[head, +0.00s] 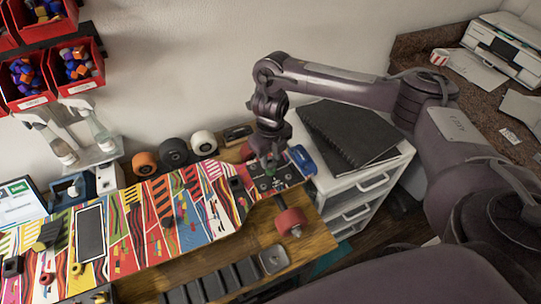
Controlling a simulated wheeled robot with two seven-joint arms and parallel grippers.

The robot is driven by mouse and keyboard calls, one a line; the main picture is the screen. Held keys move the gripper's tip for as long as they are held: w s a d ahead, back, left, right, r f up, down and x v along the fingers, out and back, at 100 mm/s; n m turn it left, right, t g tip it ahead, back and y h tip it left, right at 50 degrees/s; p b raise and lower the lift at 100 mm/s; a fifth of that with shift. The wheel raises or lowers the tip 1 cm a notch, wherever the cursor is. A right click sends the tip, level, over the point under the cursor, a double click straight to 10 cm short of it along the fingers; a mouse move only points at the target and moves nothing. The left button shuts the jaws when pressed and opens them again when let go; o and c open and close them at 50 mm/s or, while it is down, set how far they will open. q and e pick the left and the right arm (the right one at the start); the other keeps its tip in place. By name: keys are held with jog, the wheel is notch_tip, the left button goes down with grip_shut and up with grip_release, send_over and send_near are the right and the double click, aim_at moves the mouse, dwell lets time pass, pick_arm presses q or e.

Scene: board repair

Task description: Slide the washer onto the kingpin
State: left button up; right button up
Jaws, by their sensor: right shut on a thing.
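My right gripper (271,160) points down over the truck end of the colourful skateboard deck (190,212). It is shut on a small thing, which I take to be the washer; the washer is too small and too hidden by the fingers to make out. The dark truck baseplate (285,178) lies on the deck right under the fingertips. The kingpin cannot be told apart there, so I cannot tell whether the washer touches it. A red wheel (291,221) sits on the truck axle at the near edge of the deck. My left gripper is not in view.
Loose wheels, orange (145,163), black (173,153) and white (203,143), stand behind the deck. A dark compartment tray (222,281) and a small metal dish (273,259) lie in front. Black folders (346,135) lie on a white drawer unit (362,185) at right. Red bins (76,62) hang at upper left.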

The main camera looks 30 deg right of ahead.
dwell(0.5)
jog(key=shift+f+b, duration=0.55)
jog(key=shift+f, duration=0.2)
jog(key=shift+f, duration=0.1)
dwell(0.7)
jog(key=shift+f, duration=0.2)
jog(key=shift+f, duration=0.15)
dwell(1.4)
jog(key=o, duration=0.9)
jog(key=shift+c, duration=0.8)
